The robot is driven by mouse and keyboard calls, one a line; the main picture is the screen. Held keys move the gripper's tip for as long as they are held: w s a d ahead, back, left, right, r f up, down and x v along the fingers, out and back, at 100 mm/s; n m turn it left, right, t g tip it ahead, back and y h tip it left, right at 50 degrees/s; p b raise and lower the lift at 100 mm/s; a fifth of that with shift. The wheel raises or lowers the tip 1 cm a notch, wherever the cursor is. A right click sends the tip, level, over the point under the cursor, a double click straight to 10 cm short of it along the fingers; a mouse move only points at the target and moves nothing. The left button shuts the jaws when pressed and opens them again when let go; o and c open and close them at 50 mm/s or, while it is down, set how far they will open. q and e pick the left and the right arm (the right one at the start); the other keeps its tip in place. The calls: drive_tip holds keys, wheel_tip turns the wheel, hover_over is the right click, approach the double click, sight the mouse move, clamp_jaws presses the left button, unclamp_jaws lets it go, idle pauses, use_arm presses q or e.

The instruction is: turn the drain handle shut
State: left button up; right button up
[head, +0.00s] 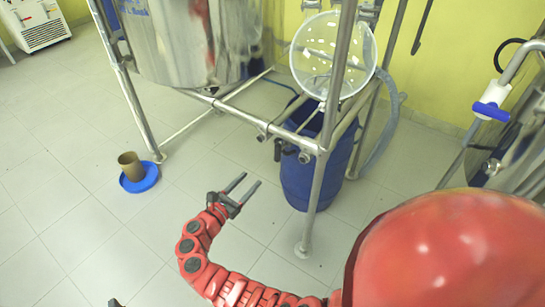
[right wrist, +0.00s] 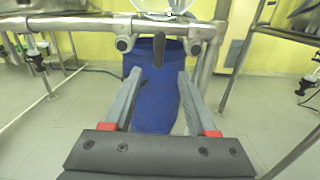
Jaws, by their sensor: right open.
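A small black handle (head: 277,150), which looks like the drain handle, hangs down below the front of the steel frame, between two pipe ends. It also shows in the right wrist view (right wrist: 158,48), pointing down, with the blue barrel behind it. My right gripper (head: 252,178) is open and empty, low in front of the frame. In the right wrist view its fingers (right wrist: 160,72) point towards the barrel, and the handle appears just above and between the fingertips, apart from them. Only a small dark tip, likely my left gripper (head: 115,303), shows at the bottom edge.
The blue barrel (head: 300,180) stands under the steel frame (head: 322,130), behind the handle. A glass vessel (head: 333,55) hangs above. A blue-handled valve (head: 491,111) is at the right. A brown cup (head: 131,165) stands on a blue dish (head: 140,182).

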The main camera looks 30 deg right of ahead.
sight(276, 153)
drive_tip(key=b+x, duration=0.2)
drive_tip(key=x, duration=1.5)
drive_tip(key=shift+d, duration=0.1)
drive_tip(key=shift+c, duration=0.3)
clamp_jaws()
